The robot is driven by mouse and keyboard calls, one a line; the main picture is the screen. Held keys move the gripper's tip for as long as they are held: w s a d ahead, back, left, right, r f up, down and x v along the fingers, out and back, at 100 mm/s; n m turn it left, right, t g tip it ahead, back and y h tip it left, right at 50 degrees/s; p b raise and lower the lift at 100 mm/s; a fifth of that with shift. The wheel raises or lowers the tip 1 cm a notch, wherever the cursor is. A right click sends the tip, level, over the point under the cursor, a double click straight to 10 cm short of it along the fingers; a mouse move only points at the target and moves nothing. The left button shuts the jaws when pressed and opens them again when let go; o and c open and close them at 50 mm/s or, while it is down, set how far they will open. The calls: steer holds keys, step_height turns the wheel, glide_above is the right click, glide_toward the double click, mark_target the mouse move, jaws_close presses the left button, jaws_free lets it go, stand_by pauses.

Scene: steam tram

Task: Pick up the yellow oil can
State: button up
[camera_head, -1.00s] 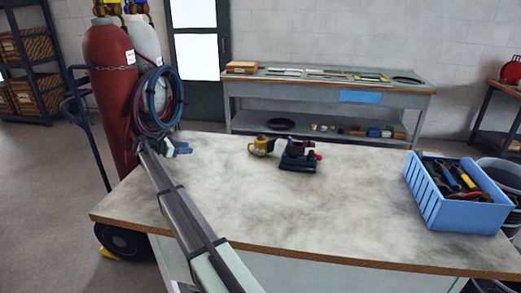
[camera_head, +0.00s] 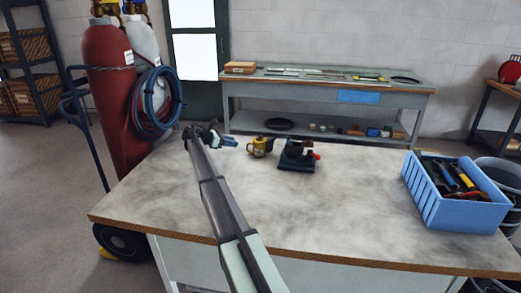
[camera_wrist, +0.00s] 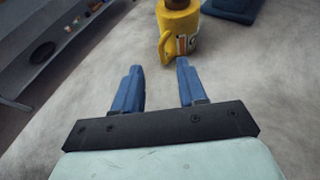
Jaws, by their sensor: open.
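The yellow oil can (camera_head: 259,147) stands upright toward the back of the table, left of a dark blue tool. In the wrist view the yellow oil can (camera_wrist: 178,30) is ahead of my fingers, with its handle toward me and its top cut off by the frame edge. My gripper (camera_head: 228,141) is just left of the can, fingers pointing at it. In the wrist view my gripper (camera_wrist: 156,78) has its two blue fingers apart, with nothing between them. The can lies beyond the fingertips, nearer the right finger.
The dark blue tool with a red knob (camera_head: 297,156) stands close to the right of the can. A blue crate of tools (camera_head: 432,205) is at the table's right. Gas cylinders with hoses (camera_head: 115,90) stand off the left edge. The table's front middle is clear.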

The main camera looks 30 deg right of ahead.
steer(key=shift+x, duration=3.35)
jaws_close()
